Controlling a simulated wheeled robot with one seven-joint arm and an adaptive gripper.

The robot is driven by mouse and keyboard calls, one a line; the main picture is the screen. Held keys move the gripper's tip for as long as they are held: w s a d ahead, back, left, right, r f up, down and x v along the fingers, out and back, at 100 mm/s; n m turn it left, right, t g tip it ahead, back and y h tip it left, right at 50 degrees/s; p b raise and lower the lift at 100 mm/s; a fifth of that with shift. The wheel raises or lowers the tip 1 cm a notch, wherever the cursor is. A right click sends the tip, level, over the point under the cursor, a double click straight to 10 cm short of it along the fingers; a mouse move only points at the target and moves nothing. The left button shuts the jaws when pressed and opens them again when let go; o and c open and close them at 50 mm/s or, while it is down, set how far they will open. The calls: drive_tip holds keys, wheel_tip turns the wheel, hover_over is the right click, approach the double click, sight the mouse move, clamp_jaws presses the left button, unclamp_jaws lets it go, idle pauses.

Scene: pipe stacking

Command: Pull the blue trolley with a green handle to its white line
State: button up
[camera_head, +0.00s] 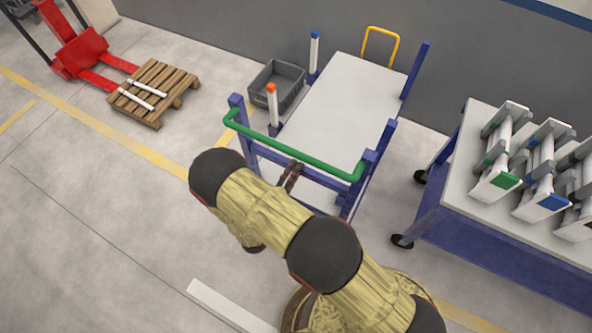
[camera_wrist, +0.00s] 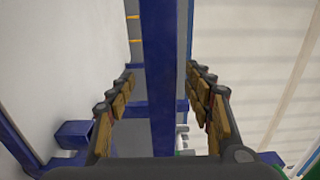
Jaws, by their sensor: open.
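The blue trolley (camera_head: 345,95) has a white deck, blue corner posts and a green handle (camera_head: 300,155) across its near end. My gripper (camera_head: 291,177) is at this near end, just below the middle of the green handle. In the wrist view my gripper (camera_wrist: 160,75) is open, with one finger on each side of a blue bar (camera_wrist: 168,80) of the trolley. I cannot tell whether the fingers touch the bar. A white line (camera_head: 225,305) lies on the floor in front of the trolley, left of my base and partly cut off by the picture's lower edge.
A blue table (camera_head: 440,195) with grey-and-white racks (camera_head: 500,160) stands close on the right. A grey bin (camera_head: 277,86) is left of the trolley. A wooden pallet (camera_head: 155,95) with white pipes and a red pallet jack (camera_head: 82,52) are farther left.

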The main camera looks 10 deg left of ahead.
drive_tip(key=shift+x, duration=1.1)
drive_tip(key=shift+c, duration=1.2)
drive_tip(key=shift+f, duration=0.1)
clamp_jaws()
